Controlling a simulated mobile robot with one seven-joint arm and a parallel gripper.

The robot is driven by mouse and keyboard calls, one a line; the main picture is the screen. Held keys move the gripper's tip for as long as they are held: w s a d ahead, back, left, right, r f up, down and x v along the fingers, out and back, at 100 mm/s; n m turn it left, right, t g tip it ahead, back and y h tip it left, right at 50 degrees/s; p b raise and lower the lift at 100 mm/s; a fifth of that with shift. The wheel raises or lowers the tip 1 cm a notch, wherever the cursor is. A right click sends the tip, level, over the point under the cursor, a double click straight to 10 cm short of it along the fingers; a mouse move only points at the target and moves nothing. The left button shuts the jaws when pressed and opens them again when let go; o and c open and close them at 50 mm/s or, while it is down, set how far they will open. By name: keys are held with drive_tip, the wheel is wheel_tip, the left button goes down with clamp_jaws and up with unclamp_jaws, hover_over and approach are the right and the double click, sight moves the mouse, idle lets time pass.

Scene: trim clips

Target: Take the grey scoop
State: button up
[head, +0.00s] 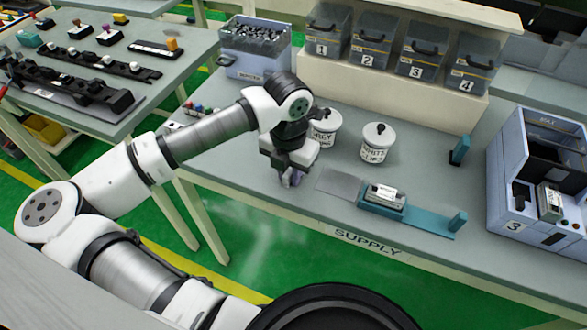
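A white tub labelled GREY (325,130) stands on the supply table, partly hidden behind my wrist. A white tub labelled WHITE CLIPS (376,147) stands to its right, with a dark knob on top. I cannot make out a grey scoop for certain. My gripper (291,180) points down over the table, in front and to the left of the grey tub. A small purplish-grey shape shows at its fingertips. I cannot tell whether that is the fingers or something held.
A teal fixture (410,210) with a labelled block lies right of my gripper, beside a grey plate (338,184). A blue-grey crate (255,60) of parts and numbered bins (372,45) stand behind. A blue-grey machine (545,175) stands at right.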

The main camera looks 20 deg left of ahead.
clamp_jaws()
drive_tip(key=shift+r, duration=0.1)
